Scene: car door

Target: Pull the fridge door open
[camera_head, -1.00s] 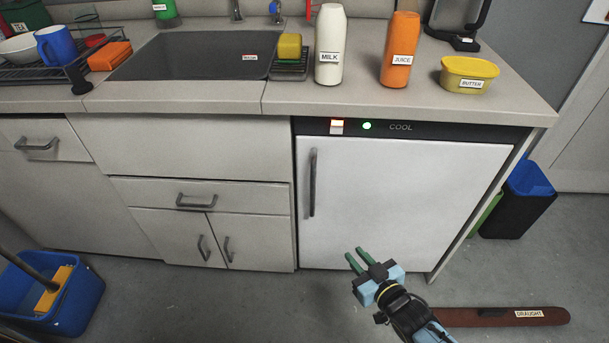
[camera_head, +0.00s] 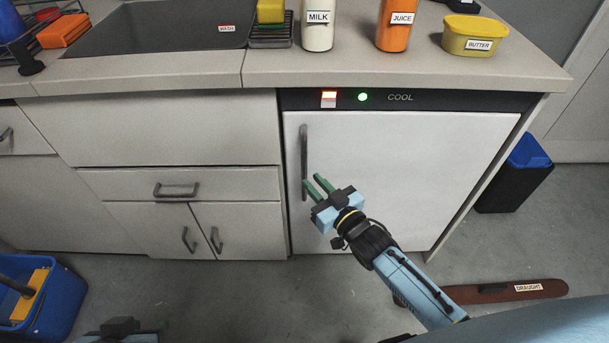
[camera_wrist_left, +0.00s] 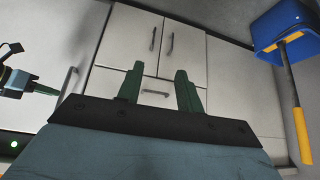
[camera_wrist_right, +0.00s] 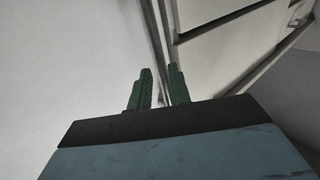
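The fridge door (camera_head: 410,180) is a white panel under the counter, shut, below a dark strip marked COOL. Its grey upright handle (camera_head: 304,150) is on the door's left side; it also shows in the left wrist view (camera_wrist_left: 67,84). My right gripper (camera_head: 313,183) is open and empty, its green fingertips at the lower part of the handle. In the right wrist view (camera_wrist_right: 160,68) the fingers stand apart in front of the door edge; I cannot tell whether they touch the handle. My left gripper (camera_wrist_left: 159,69) is open and empty, low at the bottom left of the head view.
Milk (camera_head: 318,25), juice (camera_head: 396,27) and a butter tub (camera_head: 474,36) stand on the counter above the fridge. Drawers and cupboards are left of it. A blue bucket (camera_head: 55,305) stands at bottom left. A brown draught stopper (camera_head: 500,291) lies on the floor at right.

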